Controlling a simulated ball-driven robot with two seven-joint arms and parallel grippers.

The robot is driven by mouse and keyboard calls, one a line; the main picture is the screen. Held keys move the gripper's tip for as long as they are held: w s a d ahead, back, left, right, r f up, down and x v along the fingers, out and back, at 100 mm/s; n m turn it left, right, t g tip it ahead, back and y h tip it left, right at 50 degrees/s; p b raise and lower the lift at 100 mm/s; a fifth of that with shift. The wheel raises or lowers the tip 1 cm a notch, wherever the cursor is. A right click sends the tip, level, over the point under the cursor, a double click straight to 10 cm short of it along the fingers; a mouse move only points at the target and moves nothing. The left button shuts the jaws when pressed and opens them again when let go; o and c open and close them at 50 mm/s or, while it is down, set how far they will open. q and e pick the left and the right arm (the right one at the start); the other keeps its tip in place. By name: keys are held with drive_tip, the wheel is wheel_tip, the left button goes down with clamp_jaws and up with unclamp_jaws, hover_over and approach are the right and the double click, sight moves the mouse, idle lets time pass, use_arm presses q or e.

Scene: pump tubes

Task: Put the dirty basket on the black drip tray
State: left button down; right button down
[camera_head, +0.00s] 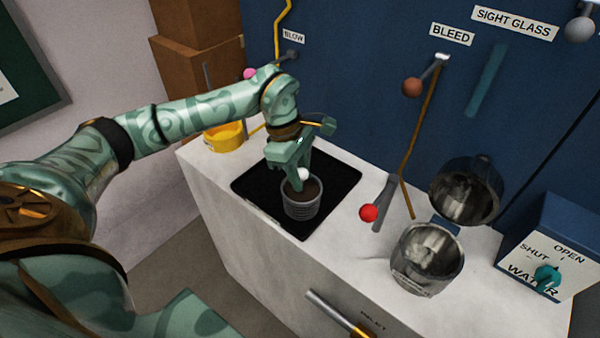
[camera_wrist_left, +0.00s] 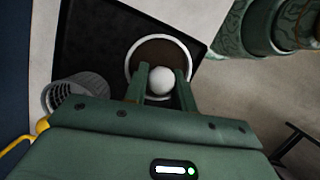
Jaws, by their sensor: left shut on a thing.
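The dirty basket (camera_head: 302,205) is a grey ribbed cup with dark brown contents and a white ball knob (camera_head: 303,174). It is upright over the black drip tray (camera_head: 254,185), within its outline; I cannot tell whether its base touches. My left gripper (camera_head: 297,178) points down and is shut on the basket's white knob. In the left wrist view the knob (camera_wrist_left: 161,81) sits between the fingers, above the brown-filled basket (camera_wrist_left: 158,52). The black tray (camera_wrist_left: 95,45) spreads around it. My right gripper is out of view.
A yellow container (camera_head: 225,136) stands at the counter's back left. A red-knobbed lever (camera_head: 370,213), an open metal vessel (camera_head: 428,258) and a water valve box (camera_head: 548,255) are to the right.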

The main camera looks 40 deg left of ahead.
sight(287, 181)
use_arm(q)
drive_tip(key=shift+f, duration=0.15)
drive_tip(key=c, duration=1.1)
unclamp_jaws()
drive_tip(key=shift+c, duration=0.2)
drive_tip(key=p+v, duration=0.2)
drive_tip(key=v, duration=1)
drive_tip(key=shift+r, duration=0.25)
